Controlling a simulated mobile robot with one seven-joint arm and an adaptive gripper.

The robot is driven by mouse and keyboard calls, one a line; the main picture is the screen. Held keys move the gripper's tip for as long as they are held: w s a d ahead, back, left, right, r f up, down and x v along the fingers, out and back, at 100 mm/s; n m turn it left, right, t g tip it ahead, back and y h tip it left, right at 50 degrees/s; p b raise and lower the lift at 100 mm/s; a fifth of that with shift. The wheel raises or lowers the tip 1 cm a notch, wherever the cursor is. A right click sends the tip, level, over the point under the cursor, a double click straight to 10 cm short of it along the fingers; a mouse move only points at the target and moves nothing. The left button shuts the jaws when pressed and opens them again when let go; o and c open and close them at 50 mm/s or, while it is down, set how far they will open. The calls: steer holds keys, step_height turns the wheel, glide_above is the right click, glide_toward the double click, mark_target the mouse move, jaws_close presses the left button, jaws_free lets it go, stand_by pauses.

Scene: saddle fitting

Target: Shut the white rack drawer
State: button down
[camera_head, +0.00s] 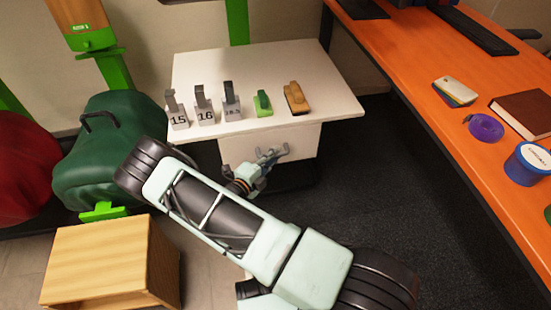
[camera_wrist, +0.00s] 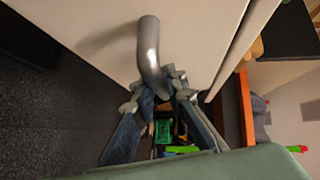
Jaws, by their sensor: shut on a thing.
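The white rack (camera_head: 325,95) has a flat top, and its white drawer (camera_head: 301,141) shows below the top's front edge in the head view. My gripper (camera_head: 272,158) is at the drawer front. In the wrist view, the pale drawer front (camera_wrist: 90,35) fills the upper part, with a curved grey metal handle (camera_wrist: 149,48) on it. My gripper's fingers (camera_wrist: 166,88) close around the end of this handle. A dark narrow gap runs along the right edge of the drawer front. How far the drawer stands out is hard to tell.
Numbered grey blocks (camera_head: 205,107), a green piece (camera_head: 262,103) and a tan piece (camera_head: 296,97) stand on the rack top. A green saddle-like form (camera_head: 110,150) and wooden box (camera_head: 95,265) are left. An orange desk (camera_head: 425,65) is right. Dark floor between is clear.

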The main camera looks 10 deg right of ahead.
steer(key=shift+w+a, duration=0.1)
steer(key=shift+w, duration=0.15)
steer(key=c, duration=1.9)
jaws_free()
steer(key=shift+c, duration=0.2)
steer(key=v, duration=1.2)
